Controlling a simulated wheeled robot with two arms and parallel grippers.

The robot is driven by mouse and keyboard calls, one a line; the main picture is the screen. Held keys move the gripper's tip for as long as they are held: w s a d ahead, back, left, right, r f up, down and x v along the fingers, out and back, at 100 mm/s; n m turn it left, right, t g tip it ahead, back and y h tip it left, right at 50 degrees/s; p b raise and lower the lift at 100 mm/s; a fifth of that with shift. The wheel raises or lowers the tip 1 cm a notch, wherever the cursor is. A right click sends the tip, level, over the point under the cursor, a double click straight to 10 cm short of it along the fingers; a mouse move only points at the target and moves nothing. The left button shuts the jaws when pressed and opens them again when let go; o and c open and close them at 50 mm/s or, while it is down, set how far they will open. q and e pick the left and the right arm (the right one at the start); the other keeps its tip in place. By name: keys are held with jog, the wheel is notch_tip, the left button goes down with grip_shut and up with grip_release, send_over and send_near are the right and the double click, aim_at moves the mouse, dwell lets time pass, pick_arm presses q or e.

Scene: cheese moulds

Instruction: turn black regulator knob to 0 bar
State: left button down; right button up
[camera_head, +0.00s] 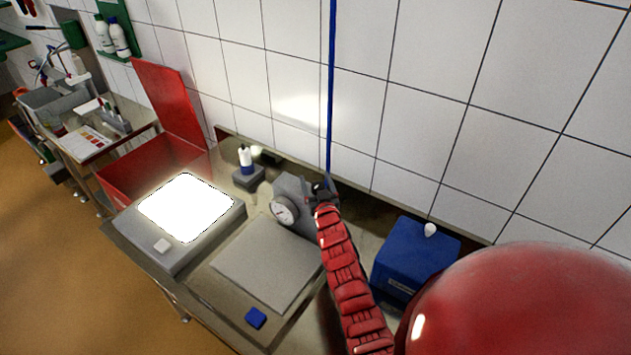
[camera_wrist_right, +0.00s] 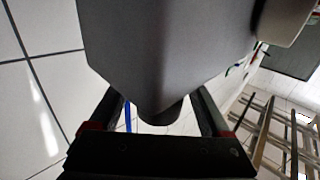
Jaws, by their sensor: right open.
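The grey regulator (camera_head: 292,190) stands against the tiled wall at the back of the bench, with a round white-faced gauge (camera_head: 283,211) on its front. My right gripper (camera_head: 322,191) is at the regulator's right end, where the dark knob is mostly hidden in the head view. In the right wrist view, the regulator's grey body (camera_wrist_right: 165,45) fills the upper middle. A dark rounded part, likely the knob (camera_wrist_right: 165,116), shows below it between my two open fingers. I cannot tell whether they touch it. The gauge reading is too small to read. My left gripper is not in view.
A blue hose (camera_head: 331,85) runs up the wall behind my gripper. A blue box (camera_head: 410,258) stands to the right, close to my arm. A grey plate (camera_head: 266,264), a small blue block (camera_head: 255,318) and a bright light panel (camera_head: 187,207) lie left.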

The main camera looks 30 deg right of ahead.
jog(key=shift+s, duration=0.1)
jog(key=shift+s+a+f, duration=0.1)
jog(key=shift+s, duration=0.1)
jog(key=b+v, duration=0.7)
jog(key=v, duration=0.9)
jog(key=shift+s, duration=0.35)
jog(key=shift+a, duration=0.1)
